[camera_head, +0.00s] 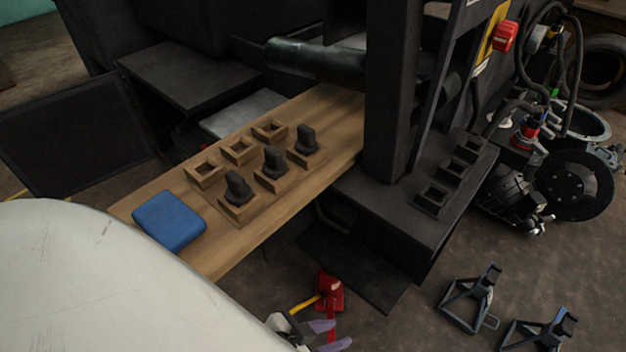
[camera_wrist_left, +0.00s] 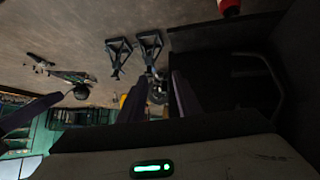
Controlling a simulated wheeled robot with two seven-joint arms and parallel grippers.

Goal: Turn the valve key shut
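I cannot tell for sure which thing is the valve key. A red fitting (camera_head: 330,287) with a yellow bar (camera_head: 304,304) shows low in the head view, below the wooden plank. A red block (camera_head: 503,37) sits on a yellow plate at the upper right. My left gripper (camera_head: 330,336) is at the bottom edge of the head view, just below the red fitting. Its two purple-grey fingers stand apart with nothing seen between them. In the left wrist view the fingers (camera_wrist_left: 158,98) also look spread. My right gripper is not in view.
The wooden plank (camera_head: 250,232) holds small wooden sockets, several dark knobs and a blue pad (camera_head: 169,220). The dark forklift post (camera_head: 391,90) and ledge (camera_head: 376,203) stand right of it.

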